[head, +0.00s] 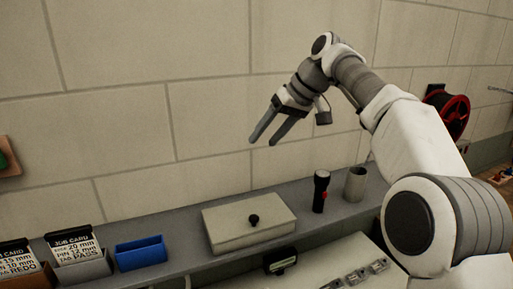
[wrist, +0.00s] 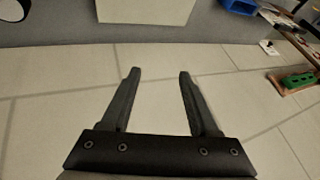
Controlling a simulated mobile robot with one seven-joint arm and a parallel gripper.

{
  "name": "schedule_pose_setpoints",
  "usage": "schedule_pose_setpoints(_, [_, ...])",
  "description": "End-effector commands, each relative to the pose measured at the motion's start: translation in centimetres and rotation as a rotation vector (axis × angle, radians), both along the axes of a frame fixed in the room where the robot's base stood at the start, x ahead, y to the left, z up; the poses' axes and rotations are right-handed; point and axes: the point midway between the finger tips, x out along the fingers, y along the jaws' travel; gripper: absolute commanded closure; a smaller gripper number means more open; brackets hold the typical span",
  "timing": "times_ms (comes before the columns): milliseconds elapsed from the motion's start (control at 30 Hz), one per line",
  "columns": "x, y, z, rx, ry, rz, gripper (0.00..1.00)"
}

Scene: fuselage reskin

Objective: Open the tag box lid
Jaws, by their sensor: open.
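My gripper (head: 261,141) is open and empty, in the air above and behind the box, in front of the wall. In the wrist view my two fingers (wrist: 157,75) are apart with nothing between them. A pale panel (wrist: 147,10), probably part of the box, shows at the top edge there, cut off by the frame.
On the grey shelf (head: 185,232), a blue bin (head: 140,253) and card holders with job cards (head: 77,245) stand left of the box. A black and red flashlight (head: 320,191) and a grey cup (head: 355,184) stand close on its right. A red reel (head: 453,117) is on the wall.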

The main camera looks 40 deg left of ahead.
Motion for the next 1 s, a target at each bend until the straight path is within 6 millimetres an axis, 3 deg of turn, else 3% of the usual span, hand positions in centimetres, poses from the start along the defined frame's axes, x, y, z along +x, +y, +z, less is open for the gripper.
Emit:
schedule_pose_setpoints(767, [0.2,-0.8,0.8,-0.003,-0.004,-0.008,0.39])
schedule_pose_setpoints(867, [0.6,-1.9,1.1,-0.014,-0.016,-0.035,0.39])
schedule_pose_setpoints(1000, [1.3,-5.2,1.7,-0.045,-0.044,-0.110,0.39])
